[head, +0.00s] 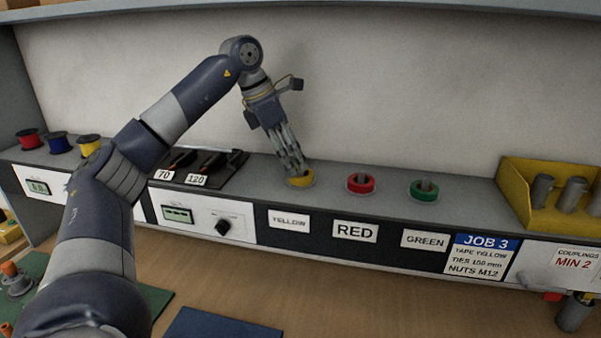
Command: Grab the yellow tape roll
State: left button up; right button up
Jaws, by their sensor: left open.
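The yellow tape roll (301,182) sits on the shelf above the YELLOW label (289,220). My left gripper (296,168) reaches down from above, with its fingertips at the roll and covering part of it. The gripper is open. I cannot tell whether the fingers touch the roll. My right gripper is not in view.
A red tape roll (360,184) and a green tape roll (424,190) sit to the right on the same shelf. A yellow bin (520,184) with grey couplings is further right. Tools in a black holder (229,170) lie to the left. The wall is close behind.

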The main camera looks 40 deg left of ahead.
aim_at(308, 179)
pick_arm(q)
jog(key=x, duration=0.2)
jog(key=p+x, duration=0.1)
jog(key=x, duration=0.1)
jog(key=shift+a, duration=0.4)
jog(key=shift+s+d, duration=0.1)
jog(key=c, duration=1.2)
